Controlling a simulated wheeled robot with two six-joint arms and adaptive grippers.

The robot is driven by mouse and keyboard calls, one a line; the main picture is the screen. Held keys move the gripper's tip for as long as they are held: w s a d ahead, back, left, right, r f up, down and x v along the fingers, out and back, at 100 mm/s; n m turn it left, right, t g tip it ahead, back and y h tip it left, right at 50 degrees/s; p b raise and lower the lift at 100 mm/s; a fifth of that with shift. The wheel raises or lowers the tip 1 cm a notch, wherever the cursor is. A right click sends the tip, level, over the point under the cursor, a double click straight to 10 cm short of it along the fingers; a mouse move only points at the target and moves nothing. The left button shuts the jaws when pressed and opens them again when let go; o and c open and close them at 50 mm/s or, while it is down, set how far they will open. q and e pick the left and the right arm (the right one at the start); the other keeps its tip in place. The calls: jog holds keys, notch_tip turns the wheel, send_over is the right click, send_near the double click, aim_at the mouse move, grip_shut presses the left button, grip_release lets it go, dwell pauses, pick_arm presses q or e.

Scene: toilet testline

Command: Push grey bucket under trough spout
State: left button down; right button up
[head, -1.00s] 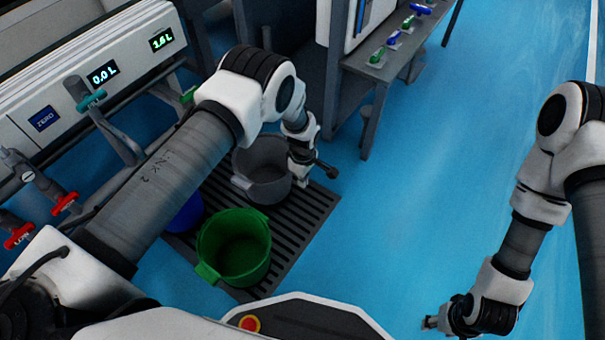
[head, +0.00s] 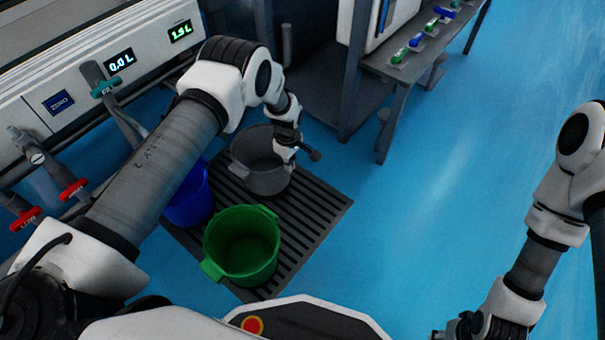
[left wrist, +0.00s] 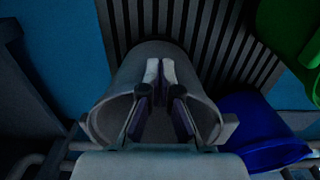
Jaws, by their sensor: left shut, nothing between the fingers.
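The grey bucket (head: 255,178) stands on the dark slatted floor grate, in front of the trough (head: 75,85). In the left wrist view the bucket (left wrist: 125,75) fills the middle, with its rim toward the camera. My left gripper (head: 286,158) is at the bucket's right side in the head view. Its fingers (left wrist: 160,72) are shut with nothing between them and overlap the bucket in the wrist view. Whether they touch its wall I cannot tell. My left arm covers part of the trough front, and I cannot make out the spout. My right gripper (head: 462,328) is low at the right, cut by the frame edge.
A green bucket (head: 242,245) and a blue bucket (head: 188,197) stand close to the grey one on the grate (head: 325,205). A grey bench (head: 405,68) stands at the back. Red-handled valves (head: 73,188) are at the left. Blue floor is clear to the right.

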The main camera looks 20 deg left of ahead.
pick_arm(q)
jog(key=w+a+b, duration=0.4)
jog(key=a, duration=0.8)
jog(key=shift+w+a, duration=0.15)
jog(key=shift+w, duration=0.05)
pick_arm(e)
notch_tip(320, 180, down, 5)
jog(key=shift+w+r, duration=0.1)
jog(key=shift+r, duration=0.05)
